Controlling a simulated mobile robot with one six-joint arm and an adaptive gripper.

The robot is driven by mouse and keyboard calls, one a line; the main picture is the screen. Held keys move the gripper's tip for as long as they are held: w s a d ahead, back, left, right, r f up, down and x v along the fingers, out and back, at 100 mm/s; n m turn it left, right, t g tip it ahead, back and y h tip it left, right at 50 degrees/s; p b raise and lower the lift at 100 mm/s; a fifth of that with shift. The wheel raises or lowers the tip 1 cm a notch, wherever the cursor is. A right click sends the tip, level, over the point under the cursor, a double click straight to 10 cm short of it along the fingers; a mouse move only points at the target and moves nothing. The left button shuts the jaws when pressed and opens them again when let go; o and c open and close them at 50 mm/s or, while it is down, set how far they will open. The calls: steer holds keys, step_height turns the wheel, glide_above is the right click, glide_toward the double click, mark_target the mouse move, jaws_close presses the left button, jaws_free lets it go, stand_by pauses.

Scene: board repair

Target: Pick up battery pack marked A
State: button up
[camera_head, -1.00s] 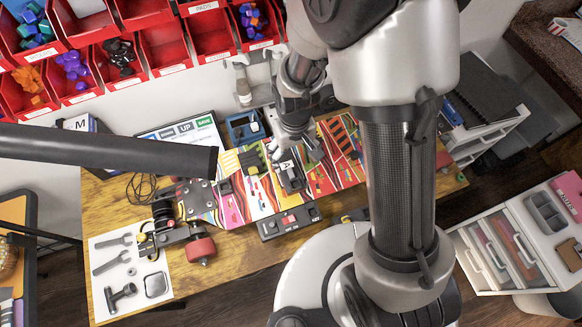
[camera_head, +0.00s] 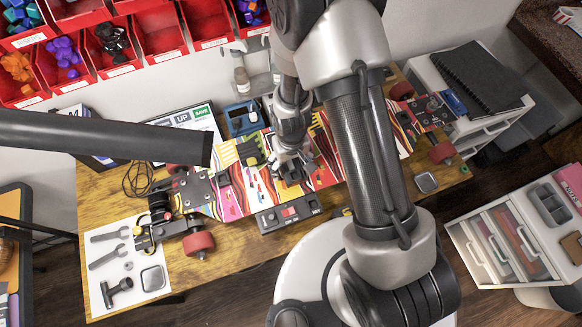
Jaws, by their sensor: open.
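The battery pack (camera_head: 293,177) is a small dark block on the colourfully striped skateboard deck (camera_head: 232,203), near the middle of the workbench. My gripper (camera_head: 292,168) is pointed down right over the pack, with its open fingers about the pack. The gripper covers most of the pack's top, so its marking cannot be read now. I cannot tell whether the fingers touch it.
A dark control box with a red switch (camera_head: 290,214) sits at the deck's front edge. A blue device (camera_head: 243,118) stands behind the deck. Red parts bins (camera_head: 160,45) hang above. Tools lie on a white sheet (camera_head: 100,268) at left. A white drawer unit (camera_head: 490,215) stands at right.

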steer(key=shift+c, duration=0.2)
steer(key=shift+r, duration=0.15)
steer(key=c, duration=1.6)
